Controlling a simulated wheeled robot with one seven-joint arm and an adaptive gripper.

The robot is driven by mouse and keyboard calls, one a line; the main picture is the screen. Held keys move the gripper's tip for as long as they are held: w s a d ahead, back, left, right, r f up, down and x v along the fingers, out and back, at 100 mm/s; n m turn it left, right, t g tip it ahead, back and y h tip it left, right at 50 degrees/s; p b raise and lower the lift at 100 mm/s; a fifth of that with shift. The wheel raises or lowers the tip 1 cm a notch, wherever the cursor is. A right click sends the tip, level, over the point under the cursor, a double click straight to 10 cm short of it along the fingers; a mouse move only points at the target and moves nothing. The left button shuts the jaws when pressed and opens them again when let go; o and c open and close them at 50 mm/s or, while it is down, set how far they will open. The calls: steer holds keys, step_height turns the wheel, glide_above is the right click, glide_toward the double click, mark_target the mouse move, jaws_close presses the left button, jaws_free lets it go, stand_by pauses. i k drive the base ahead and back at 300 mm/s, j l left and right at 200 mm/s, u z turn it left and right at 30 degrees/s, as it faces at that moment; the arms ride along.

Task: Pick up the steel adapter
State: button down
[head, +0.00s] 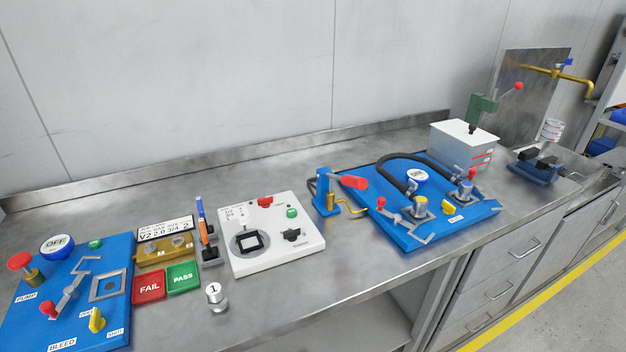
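A small silver-grey cylinder (216,298) with a white top marked "1" stands on the steel bench, just right of the red FAIL and green PASS plates. It looks like steel, but the view does not settle whether it is the adapter. Two other steel round fittings stand on the right blue board: one at its front (420,207) and one at its right side (464,191). My gripper is not in view, and nothing in view is held.
A blue pump board (110,335) lies at the left. A brass block (165,250) sits behind the FAIL plate (149,287) and PASS plate (183,278). A white tester (270,262) stands mid-bench. A grey box (450,148) and blue vise (540,172) are at right.

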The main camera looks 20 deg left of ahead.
mark_target(216, 296)
steer(key=u, duration=1.5)
steer(key=i+j+z, duration=0.1)
steer(key=j+z, duration=0.4)
steer(key=j, duration=0.55)
